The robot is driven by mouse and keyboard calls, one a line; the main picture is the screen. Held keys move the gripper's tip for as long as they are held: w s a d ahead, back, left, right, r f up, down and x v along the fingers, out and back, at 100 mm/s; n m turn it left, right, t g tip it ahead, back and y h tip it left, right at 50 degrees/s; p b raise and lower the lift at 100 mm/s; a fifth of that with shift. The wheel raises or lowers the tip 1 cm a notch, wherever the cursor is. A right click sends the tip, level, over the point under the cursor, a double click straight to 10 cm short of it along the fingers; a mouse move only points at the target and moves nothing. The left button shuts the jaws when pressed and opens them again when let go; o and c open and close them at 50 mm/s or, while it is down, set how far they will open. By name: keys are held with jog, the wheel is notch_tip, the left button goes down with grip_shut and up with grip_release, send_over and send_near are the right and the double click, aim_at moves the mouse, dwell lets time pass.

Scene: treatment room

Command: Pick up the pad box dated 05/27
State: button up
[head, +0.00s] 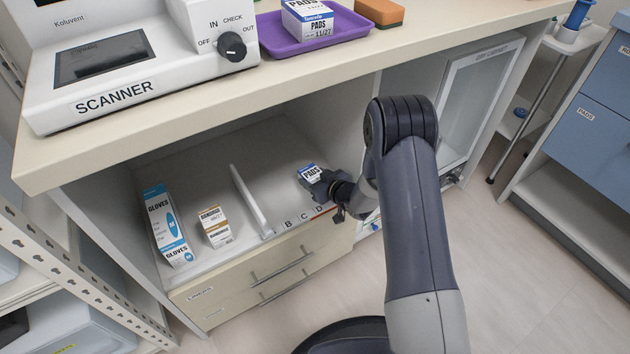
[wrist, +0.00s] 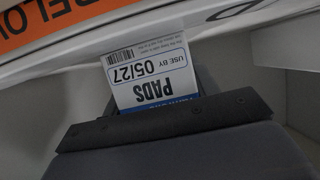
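The pad box dated 05/27 (wrist: 150,75) shows in the wrist view, its label upside down and reading "PADS" and "USE BY 05/27". Its lower part is hidden behind my gripper. In the head view this white and blue pad box (head: 310,173) is in the open shelf under the counter, near the letters C and D. My gripper (head: 338,190) is right at its near right side. Dark gripper parts (wrist: 165,122) lie close around the box in the wrist view. The fingertips are not clear enough to show whether they are closed on it.
Another pad box (head: 315,25), dated 11/27, stands in a purple tray (head: 285,48) on the counter beside the scanner (head: 110,75). A gloves box (head: 165,225), a brown and white box (head: 215,227) and a white divider (head: 252,200) share the shelf. The counter edge overhangs it.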

jog(key=c, duration=0.5)
jog(key=shift+c, duration=0.2)
